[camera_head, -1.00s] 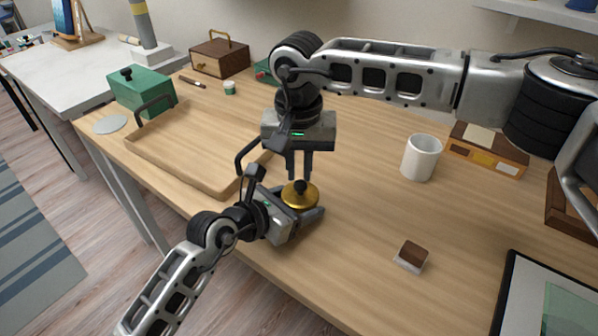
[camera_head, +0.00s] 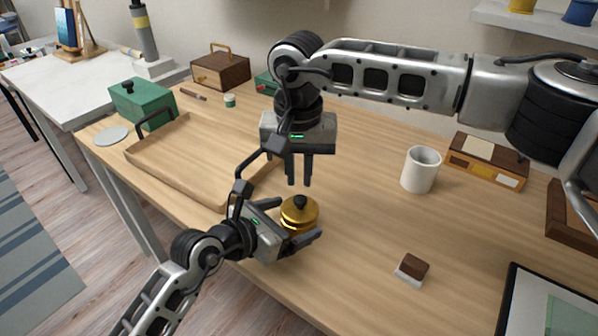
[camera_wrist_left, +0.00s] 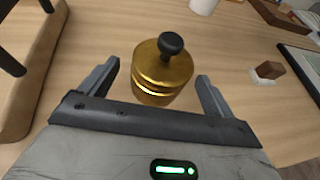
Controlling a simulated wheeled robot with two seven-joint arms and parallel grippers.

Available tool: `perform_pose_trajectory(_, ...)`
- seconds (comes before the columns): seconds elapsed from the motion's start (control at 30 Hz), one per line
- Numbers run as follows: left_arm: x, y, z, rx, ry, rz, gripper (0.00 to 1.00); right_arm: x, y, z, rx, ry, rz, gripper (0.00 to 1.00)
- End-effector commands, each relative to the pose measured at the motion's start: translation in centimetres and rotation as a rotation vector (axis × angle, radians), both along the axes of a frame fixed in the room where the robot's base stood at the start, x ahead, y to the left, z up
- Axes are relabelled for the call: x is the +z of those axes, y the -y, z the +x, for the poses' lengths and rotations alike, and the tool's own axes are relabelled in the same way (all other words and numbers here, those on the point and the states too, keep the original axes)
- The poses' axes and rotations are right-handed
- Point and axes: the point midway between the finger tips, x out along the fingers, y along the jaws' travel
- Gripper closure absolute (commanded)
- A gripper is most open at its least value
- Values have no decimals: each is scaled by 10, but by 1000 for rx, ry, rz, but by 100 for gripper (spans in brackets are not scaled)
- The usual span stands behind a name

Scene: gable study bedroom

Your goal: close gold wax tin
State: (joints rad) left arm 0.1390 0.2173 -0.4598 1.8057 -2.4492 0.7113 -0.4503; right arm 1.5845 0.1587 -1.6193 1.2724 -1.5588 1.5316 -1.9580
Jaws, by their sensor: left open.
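The gold wax tin (camera_head: 299,221) stands upright on the desk, with its gold lid (camera_head: 299,207) and black knob on top. In the left wrist view the tin (camera_wrist_left: 160,88) shows a seam below the lid; I cannot tell if the lid is fully seated. My left gripper (camera_head: 294,222) is open, low at the tin's near side. Its fingers (camera_wrist_left: 158,74) stand to either side of the tin, with visible gaps to it in the wrist view. My right gripper (camera_head: 299,184) points down above the knob, its fingers apart and empty, clear of the lid.
A wooden tray (camera_head: 160,162) with dark handles lies left of the grippers. A white mug (camera_head: 420,170), a small brown-and-white block (camera_head: 411,269) and a framed picture (camera_head: 555,310) are to the right. The desk between tin and block is clear.

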Motion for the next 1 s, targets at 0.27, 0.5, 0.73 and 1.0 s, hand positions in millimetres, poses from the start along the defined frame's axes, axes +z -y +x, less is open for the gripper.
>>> perform_pose_trajectory(0.27, 25, -47, -45, 0, 0, 3, 11, -3, 0, 0, 0, 0, 0, 85)
perform_pose_trajectory(0.5, 43, -78, -75, 0, -1, 2, 11, -8, 0, 0, 0, 0, 0, 85)
perform_pose_trajectory(0.73, 51, -89, -86, -1, 0, 0, 11, -9, 0, 0, 0, 0, 0, 85)
perform_pose_trajectory(1.0, 52, -90, -86, 0, 1, -1, 11, -9, 0, 0, 0, 0, 0, 85)
